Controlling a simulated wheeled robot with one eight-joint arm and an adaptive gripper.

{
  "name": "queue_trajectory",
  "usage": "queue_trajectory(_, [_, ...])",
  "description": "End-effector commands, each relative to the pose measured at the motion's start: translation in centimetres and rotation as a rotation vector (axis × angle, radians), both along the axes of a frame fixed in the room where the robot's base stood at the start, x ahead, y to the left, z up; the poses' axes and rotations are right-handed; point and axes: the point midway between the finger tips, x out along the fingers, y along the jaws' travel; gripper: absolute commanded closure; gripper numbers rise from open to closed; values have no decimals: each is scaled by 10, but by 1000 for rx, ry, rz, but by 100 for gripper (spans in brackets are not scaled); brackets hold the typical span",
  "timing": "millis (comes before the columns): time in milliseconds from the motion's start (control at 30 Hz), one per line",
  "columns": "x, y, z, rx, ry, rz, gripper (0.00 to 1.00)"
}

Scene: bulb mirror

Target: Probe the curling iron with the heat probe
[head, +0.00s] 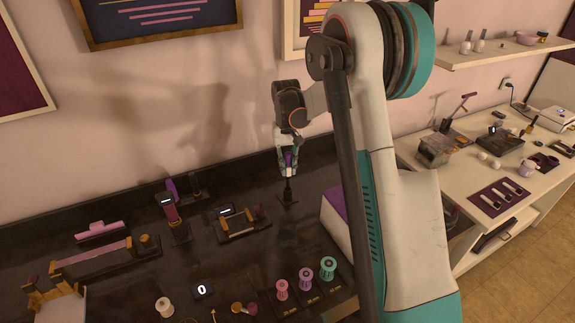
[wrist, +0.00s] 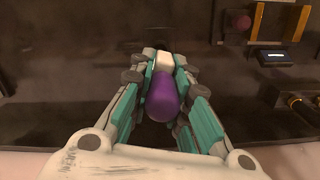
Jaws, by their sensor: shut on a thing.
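My gripper (head: 289,170) is shut on an upright purple-handled tool, which I take to be the heat probe. Its rounded purple handle (wrist: 161,98) fills the space between the teal fingers (wrist: 160,85) in the wrist view. In the head view a dark lower part shows below the fingers, over a small dark base on the counter; I cannot tell whether they touch. An upright purple and pink tool (head: 171,212) with a small display stands left of my gripper. I cannot tell for sure which item is the curling iron.
The dark counter (head: 262,262) also bears a low brown rack (head: 240,224), a long pink-topped rack (head: 92,258) and several coloured spools (head: 304,279). A white box with a purple top (head: 336,214) stands right of my gripper. A light side table (head: 470,170) holds more tools.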

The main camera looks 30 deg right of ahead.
Motion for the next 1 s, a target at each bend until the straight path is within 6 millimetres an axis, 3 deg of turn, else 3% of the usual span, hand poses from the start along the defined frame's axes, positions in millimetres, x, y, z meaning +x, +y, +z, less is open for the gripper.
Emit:
queue_trajectory(333, [0,0,-2,0,0,0,100])
queue_trajectory(1000, [0,0,-26,0,0,0,100])
